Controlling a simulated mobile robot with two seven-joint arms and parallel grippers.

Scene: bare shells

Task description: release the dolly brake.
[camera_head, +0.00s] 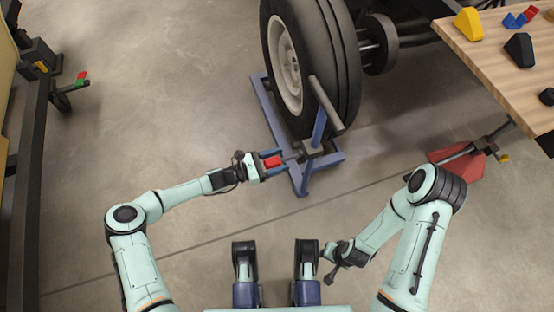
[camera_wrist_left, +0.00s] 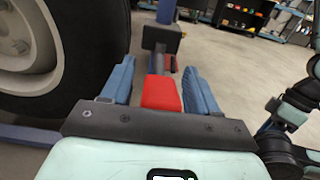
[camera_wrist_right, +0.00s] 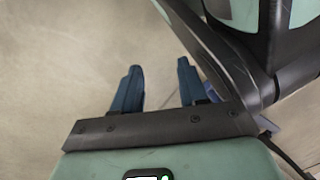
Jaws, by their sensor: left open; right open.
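The blue wheel dolly (camera_head: 299,178) stands on the floor under a large tyre (camera_head: 343,55). A short lever with a red grip (camera_head: 272,161), which looks like the brake lever, sticks out to the left from the dolly's post. My left gripper (camera_head: 278,160) is open, with one blue finger on each side of the red grip. The left wrist view shows the red grip (camera_wrist_left: 161,93) between the fingers, with a gap at least on the right side. My right gripper (camera_wrist_right: 157,80) is open and empty over bare floor.
A grey bar handle (camera_head: 326,103) tops the dolly's post. A wooden table (camera_head: 490,58) with small coloured parts stands at upper right, and a red floor item (camera_head: 462,170) lies below it. A dark frame (camera_head: 32,150) stands at left. The floor between is clear.

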